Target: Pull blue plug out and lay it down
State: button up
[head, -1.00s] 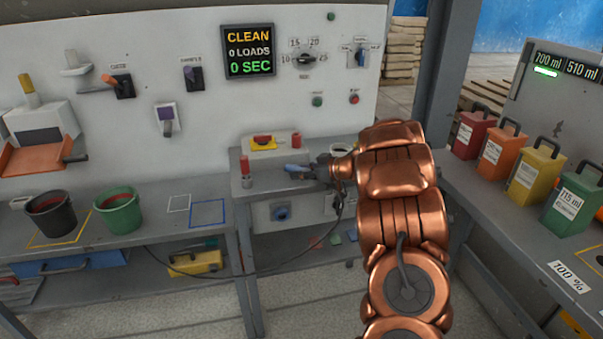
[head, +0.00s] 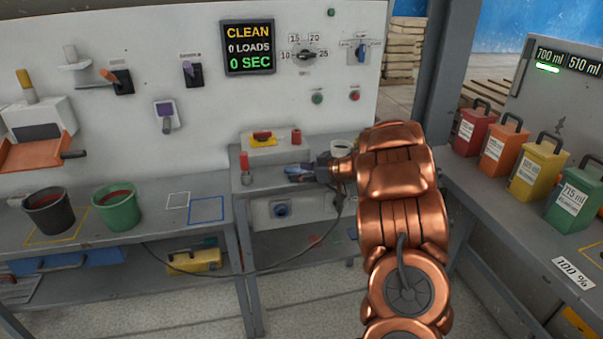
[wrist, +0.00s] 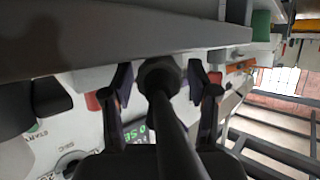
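The blue plug (head: 295,171) lies at the small middle bench in the head view, in front of my gripper (head: 315,170). Whether it rests fully on the bench top is hard to see. In the wrist view my gripper (wrist: 163,85) has its two dark fingers spread, one on each side of the plug's dark round back end (wrist: 160,68). A narrow gap shows on both sides. The plug's thick dark cable (wrist: 172,130) runs back towards the camera between the fingers. A blue-centred socket (head: 282,211) on the panel below the bench top shows nothing in it.
A red-capped cylinder (head: 246,168) stands left of the plug. Two buckets, black (head: 48,211) and green (head: 116,207), stand on the left bench. The cable (head: 275,268) hangs down in front.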

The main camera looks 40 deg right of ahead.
dwell(0.3)
jog(key=v, duration=1.2)
